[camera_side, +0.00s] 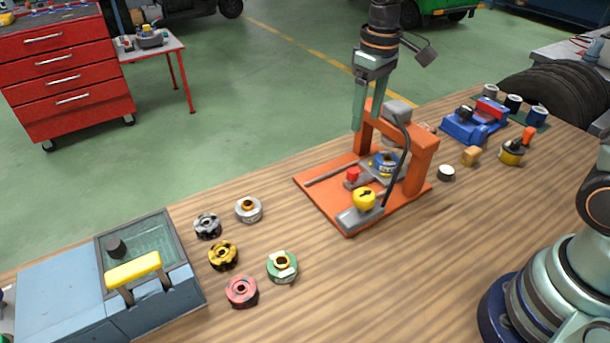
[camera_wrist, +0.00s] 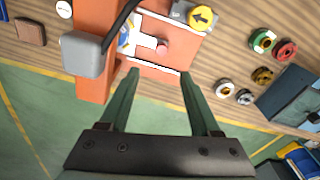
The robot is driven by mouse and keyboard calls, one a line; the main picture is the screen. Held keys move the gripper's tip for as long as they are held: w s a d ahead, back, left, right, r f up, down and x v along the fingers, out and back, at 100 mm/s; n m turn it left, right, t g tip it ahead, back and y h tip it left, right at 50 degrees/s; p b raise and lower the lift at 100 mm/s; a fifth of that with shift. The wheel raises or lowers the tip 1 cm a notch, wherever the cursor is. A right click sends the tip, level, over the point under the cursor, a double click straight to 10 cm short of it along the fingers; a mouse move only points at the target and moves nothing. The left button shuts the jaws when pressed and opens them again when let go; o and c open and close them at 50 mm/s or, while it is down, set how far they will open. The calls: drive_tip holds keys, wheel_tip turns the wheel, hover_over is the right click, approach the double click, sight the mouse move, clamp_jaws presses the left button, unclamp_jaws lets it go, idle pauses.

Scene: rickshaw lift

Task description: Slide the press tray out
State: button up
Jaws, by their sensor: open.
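The orange press (camera_side: 423,163) stands on its orange base plate (camera_side: 322,192) on the wooden bench. Its grey tray lies low under the arch, with a small red knob (camera_side: 353,174) on its left end and a blue-and-white round part (camera_side: 385,163) on it. My gripper (camera_side: 366,122) is open and empty, pointing down above and behind the press's left side. In the wrist view its two fingers (camera_wrist: 158,74) stand wide apart, with nothing between them. Part of the tray is hidden by the arch.
A yellow arrow button (camera_side: 364,199) sits at the press's front. The press has a grey block (camera_side: 397,110) and black cable on top. Several ring-shaped parts (camera_side: 223,255) and a blue-grey box with a yellow handle (camera_side: 133,270) lie left. A blue fixture (camera_side: 474,122) stands right.

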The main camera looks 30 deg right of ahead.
sight(353, 170)
drive_tip(key=shift+g, duration=0.3)
drive_tip(key=f, duration=0.9)
drive_tip(key=w+f, duration=0.1)
drive_tip(key=f, duration=0.4)
drive_tip(key=shift+w+a, duration=0.1)
drive_tip(key=shift+a, duration=0.2)
clamp_jaws()
idle(0.7)
